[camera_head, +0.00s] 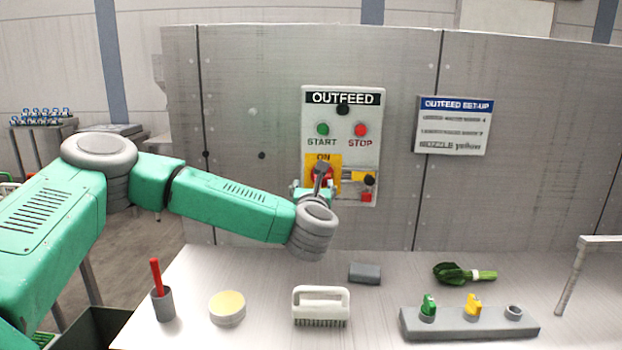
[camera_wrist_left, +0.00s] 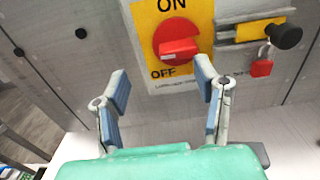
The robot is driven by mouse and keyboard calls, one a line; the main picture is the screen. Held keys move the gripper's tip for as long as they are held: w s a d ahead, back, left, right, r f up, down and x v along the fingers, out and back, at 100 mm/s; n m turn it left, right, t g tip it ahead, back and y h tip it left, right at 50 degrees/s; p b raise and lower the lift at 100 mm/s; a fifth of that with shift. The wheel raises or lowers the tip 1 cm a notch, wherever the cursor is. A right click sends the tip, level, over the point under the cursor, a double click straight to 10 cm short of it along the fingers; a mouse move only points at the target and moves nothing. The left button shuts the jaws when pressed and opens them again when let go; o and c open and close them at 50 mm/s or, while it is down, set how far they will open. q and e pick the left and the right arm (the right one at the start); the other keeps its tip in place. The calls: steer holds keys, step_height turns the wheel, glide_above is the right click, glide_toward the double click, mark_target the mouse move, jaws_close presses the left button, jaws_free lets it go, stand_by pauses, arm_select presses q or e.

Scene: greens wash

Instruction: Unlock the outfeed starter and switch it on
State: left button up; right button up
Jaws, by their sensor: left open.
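The OUTFEED starter panel (camera_head: 311,122) is on the grey wall, with a green START and a red STOP button. Its red rotary switch (camera_wrist_left: 175,45) sits on a yellow plate marked ON above and OFF below; the handle lies roughly crosswise. To its right are a slide bolt with a black knob (camera_wrist_left: 287,37) and a hanging red padlock (camera_wrist_left: 262,67), apparently on the bolt's hasp. My left gripper (camera_wrist_left: 161,80) is open and empty in front of the switch's lower side, not visibly touching it. In the head view, my left gripper (camera_head: 314,188) partly hides the switch. My right gripper is not in view.
A grey holder (camera_head: 468,327) bears green (camera_head: 429,302) and yellow (camera_head: 473,302) pieces and one empty socket. On the table are a brush (camera_head: 320,303), a round pad (camera_head: 228,306), a cup with a red stick (camera_head: 162,305), a grey block (camera_head: 365,273) and greens (camera_head: 452,272). A set-up sign (camera_head: 452,126) mentions yellow.

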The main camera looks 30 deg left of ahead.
mark_target(315, 180)
arm_select(q)
steer(key=shift+t, duration=0.3)
steer(key=w+d, duration=0.1)
steer(key=w+d+r, duration=0.1)
steer(key=w+d, duration=0.1)
steer(key=w, duration=0.1)
steer(key=shift+r, duration=0.3)
steer(key=shift+w+a+r+p, duration=0.1)
steer(key=shift+w+r+p, duration=0.05)
steer(key=shift+p, duration=0.15)
steer(key=a, duration=0.2)
steer(key=a+f, duration=0.1)
steer(key=a, duration=0.2)
steer(key=shift+w+f, duration=0.2)
steer(key=shift+o, duration=0.5)
steer(key=shift+a, duration=0.15)
steer(key=c, duration=0.7)
steer(key=d, duration=0.1)
steer(key=d+r, duration=0.1)
steer(key=shift+d, duration=0.3)
steer(key=c, duration=0.4)
steer(key=shift+c, duration=0.7)
steer(key=shift+a+f, duration=0.1)
steer(key=shift+a, duration=0.4)
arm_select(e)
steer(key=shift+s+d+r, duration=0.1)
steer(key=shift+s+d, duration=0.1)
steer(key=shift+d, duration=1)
